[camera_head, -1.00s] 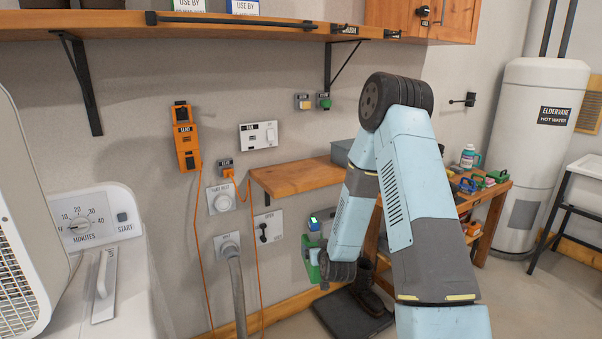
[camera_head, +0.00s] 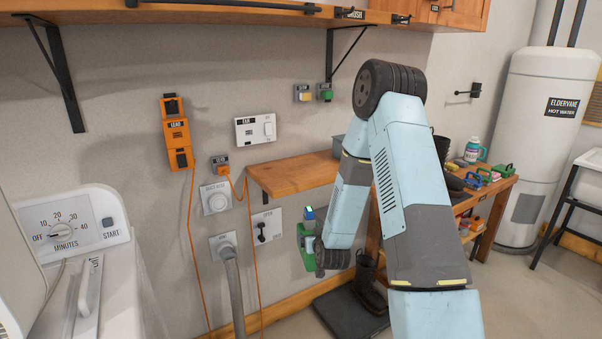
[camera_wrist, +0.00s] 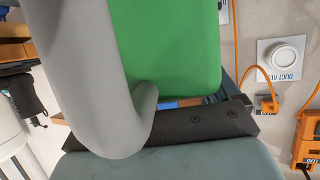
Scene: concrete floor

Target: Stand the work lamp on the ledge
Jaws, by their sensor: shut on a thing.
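The work lamp seems to be the green body with a thick grey handle in my gripper. In the head view the lamp (camera_head: 304,252) shows as a green patch below the wooden ledge (camera_head: 288,179), in front of the wall. In the wrist view the lamp (camera_wrist: 178,45) fills the upper middle, with its handle curving down the left. My gripper (camera_head: 318,243) is shut on it; its fingertips are mostly hidden by my wrist and the lamp. The ledge's left part is bare; my arm covers its right part.
A lever switch (camera_head: 262,232), a duct dial (camera_head: 216,199) and an orange unit (camera_head: 177,134) with a hanging cord are on the wall left of the lamp. An upper shelf (camera_head: 220,22) runs overhead. A workbench (camera_head: 497,190) with several items stands at right.

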